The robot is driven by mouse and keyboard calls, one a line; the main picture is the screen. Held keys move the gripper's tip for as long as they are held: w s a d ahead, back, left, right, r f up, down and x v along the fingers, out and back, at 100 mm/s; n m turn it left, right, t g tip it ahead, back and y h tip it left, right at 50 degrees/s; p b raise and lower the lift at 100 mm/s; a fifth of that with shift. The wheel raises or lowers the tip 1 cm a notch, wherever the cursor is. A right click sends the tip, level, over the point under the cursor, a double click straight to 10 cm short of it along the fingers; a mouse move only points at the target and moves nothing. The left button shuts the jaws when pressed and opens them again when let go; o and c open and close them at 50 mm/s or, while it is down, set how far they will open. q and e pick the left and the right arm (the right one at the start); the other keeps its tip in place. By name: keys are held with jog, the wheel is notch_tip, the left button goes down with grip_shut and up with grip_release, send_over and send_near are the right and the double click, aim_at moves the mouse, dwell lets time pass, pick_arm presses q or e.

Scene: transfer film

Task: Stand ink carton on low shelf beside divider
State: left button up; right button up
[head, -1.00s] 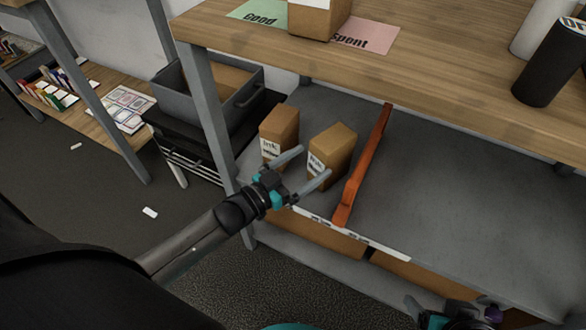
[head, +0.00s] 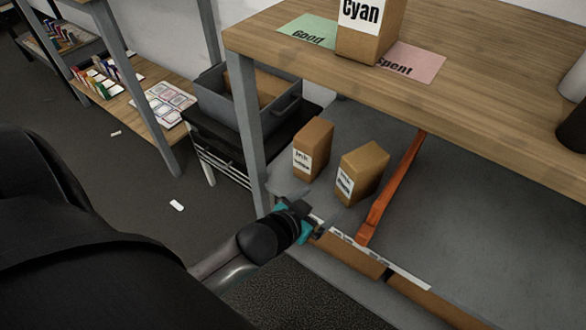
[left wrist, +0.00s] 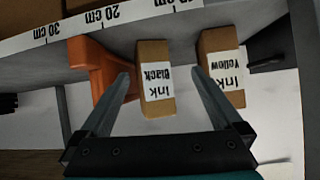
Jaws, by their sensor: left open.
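The carton labelled Ink Black (head: 362,172) stands upright on the low shelf (head: 460,220), just left of the orange divider (head: 390,190), with a narrow gap. The carton labelled Ink Yellow (head: 313,150) stands to its left. A Cyan carton (head: 368,38) stands on the tabletop above. My left gripper (head: 312,208) is open at the shelf's front edge, before the two cartons. In the inverted left wrist view, the black carton (left wrist: 156,85) appears between the open fingers and one finger overlaps the yellow carton (left wrist: 228,85). My right gripper is out of view.
A ruler strip (head: 385,262) runs along the shelf's front edge. A table leg (head: 247,125) stands left of the cartons. The wooden tabletop (head: 470,75) overhangs the shelf. A grey bin (head: 235,95) stands beyond the leg. The shelf right of the divider is clear.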

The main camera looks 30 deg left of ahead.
pick_arm(q)
jog(key=s+d+r+g, duration=0.1)
jog(key=s+d+g, duration=0.1)
jog(key=s+g, duration=0.5)
jog(key=s, duration=0.6)
jog(key=shift+s+r+y, duration=0.15)
jog(key=shift+r+y, duration=0.15)
jog(key=shift+d+p, duration=0.1)
jog(key=shift+p, duration=0.3)
jog(key=s+a+f+g+p, duration=0.1)
jog(key=s+f+p, duration=0.1)
jog(key=s+p, duration=0.7)
jog(key=s+a+f+g+p, duration=0.1)
jog(key=s+p, duration=0.9)
jog(key=p, duration=1.1)
jog(key=shift+s+a+f+m+g, duration=0.2)
jog(key=shift+a+f+m+g, duration=0.15)
jog(key=shift+a+g, duration=0.4)
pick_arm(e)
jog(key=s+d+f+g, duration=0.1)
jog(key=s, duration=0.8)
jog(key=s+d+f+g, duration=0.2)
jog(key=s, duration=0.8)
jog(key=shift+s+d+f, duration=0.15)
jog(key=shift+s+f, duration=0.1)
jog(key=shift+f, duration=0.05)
pick_arm(q)
jog(key=shift+d, duration=0.1)
